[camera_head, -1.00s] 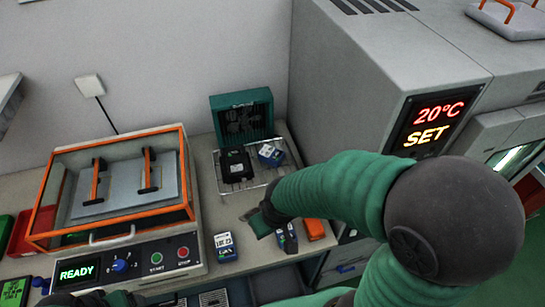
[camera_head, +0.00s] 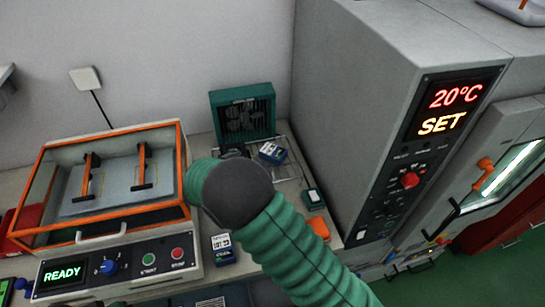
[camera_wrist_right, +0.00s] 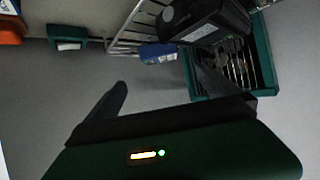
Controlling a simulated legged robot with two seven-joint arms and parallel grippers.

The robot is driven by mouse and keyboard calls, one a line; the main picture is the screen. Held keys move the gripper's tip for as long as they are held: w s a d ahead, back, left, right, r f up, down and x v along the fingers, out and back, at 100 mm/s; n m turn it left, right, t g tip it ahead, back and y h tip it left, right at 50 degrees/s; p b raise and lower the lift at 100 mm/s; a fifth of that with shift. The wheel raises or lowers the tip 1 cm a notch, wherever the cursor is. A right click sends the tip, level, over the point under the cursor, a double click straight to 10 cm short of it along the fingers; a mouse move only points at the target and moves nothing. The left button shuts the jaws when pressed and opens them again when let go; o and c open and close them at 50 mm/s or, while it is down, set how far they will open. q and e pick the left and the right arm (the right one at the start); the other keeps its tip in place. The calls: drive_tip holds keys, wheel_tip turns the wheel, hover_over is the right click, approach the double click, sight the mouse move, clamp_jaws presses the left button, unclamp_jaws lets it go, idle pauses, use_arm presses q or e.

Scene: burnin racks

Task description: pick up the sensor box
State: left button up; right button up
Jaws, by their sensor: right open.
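I cannot tell for certain which item is the sensor box. A blue box with a white label (camera_head: 272,152) lies tilted on the wire rack, and it shows in the wrist view (camera_wrist_right: 158,52). A black box (camera_wrist_right: 205,20) is beside it, largely hidden by my arm in the head view. Another blue and white box (camera_head: 223,248) stands on the bench in front. My right gripper (camera_wrist_right: 162,72) is open and empty, its fingers pointing towards the rack; in the head view my arm hides it. My left gripper is not visible.
A teal fan unit (camera_head: 243,113) stands behind the wire rack (camera_head: 290,175). An orange-framed chamber (camera_head: 110,190) is on the left and a tall grey cabinet (camera_head: 350,110) on the right. A small green box (camera_head: 314,198) and an orange item (camera_head: 319,228) lie near the cabinet.

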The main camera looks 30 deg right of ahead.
sight(272, 151)
drive_tip(key=x, duration=1.5)
drive_tip(key=shift+w+d+f, duration=0.3)
drive_tip(key=shift+w+f, duration=0.05)
drive_tip(key=shift+s, duration=0.1)
drive_tip(key=c, duration=1.3)
drive_tip(key=shift+r, duration=0.1)
drive_tip(key=shift+c, duration=0.9)
